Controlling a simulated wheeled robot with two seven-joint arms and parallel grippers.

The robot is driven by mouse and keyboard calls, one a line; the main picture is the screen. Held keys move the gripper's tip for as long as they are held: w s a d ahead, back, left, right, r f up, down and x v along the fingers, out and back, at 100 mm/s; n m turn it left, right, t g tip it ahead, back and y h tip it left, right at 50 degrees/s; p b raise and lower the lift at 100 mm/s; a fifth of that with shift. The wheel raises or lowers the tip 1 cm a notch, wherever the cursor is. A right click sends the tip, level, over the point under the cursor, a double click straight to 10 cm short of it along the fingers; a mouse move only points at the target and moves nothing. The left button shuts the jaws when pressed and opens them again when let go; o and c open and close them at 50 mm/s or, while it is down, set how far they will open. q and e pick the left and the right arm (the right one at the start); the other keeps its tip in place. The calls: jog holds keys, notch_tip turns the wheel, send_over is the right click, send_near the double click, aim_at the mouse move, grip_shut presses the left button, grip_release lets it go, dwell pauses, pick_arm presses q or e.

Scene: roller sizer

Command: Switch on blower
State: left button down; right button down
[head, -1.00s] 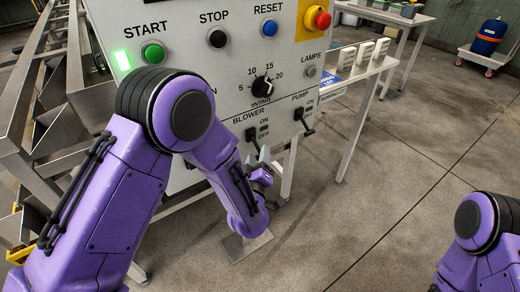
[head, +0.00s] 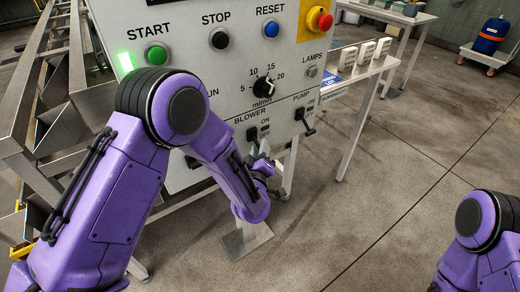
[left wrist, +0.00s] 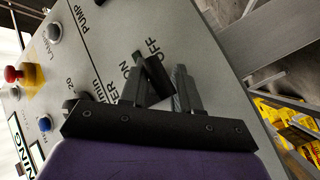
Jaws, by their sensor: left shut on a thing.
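The blower switch, a black lever (left wrist: 156,76) under the BLOWER label, sits low on the grey control panel (head: 190,75). In the head view its base (head: 252,134) shows beside the ON and OFF marks, and the gripper partly hides its handle. My left gripper (head: 262,158) is at the panel's lower edge, below the label. In the left wrist view its two fingers (left wrist: 159,66) stand on either side of the lever and are shut on it. I cannot tell the lever's exact position. My right gripper is out of view; only part of the right arm shows.
The pump lever (head: 306,124) is close on the right. Above are the speed knob (head: 264,88), the lamps button (head: 312,71) and the red emergency stop (head: 321,20). A side table (head: 362,70) stands to the right. The floor in front is clear.

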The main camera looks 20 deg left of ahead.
pick_arm(q)
jog(key=r+n+g+h+p, duration=0.1)
jog(key=g+p, duration=0.1)
jog(key=p, duration=0.2)
jog(key=r+n+g+h+p, duration=0.1)
jog(key=r+n+g+p, duration=0.1)
jog(key=p, duration=0.3)
jog(key=r+n+g+h+p, duration=0.1)
jog(key=g+p, duration=0.1)
jog(key=p, duration=0.2)
jog(key=shift+s+d+r+n+g+h+p, duration=0.25)
jog(key=shift+r+n+g+h+p, duration=0.05)
jog(key=shift+r+n, duration=0.1)
jog(key=g+h+p, duration=0.1)
jog(key=r+n+p, duration=0.1)
jog(key=p, duration=0.1)
jog(key=shift+w+a+g+h, duration=0.1)
jog(key=shift+w+g+h, duration=0.05)
jog(key=shift+g+h, duration=0.25)
jog(key=shift+g+p, duration=0.3)
jog(key=shift+n+h, duration=0.3)
jog(key=shift+w, duration=0.1)
jog(key=c, duration=1)
grip_release()
jog(key=shift+a, duration=0.1)
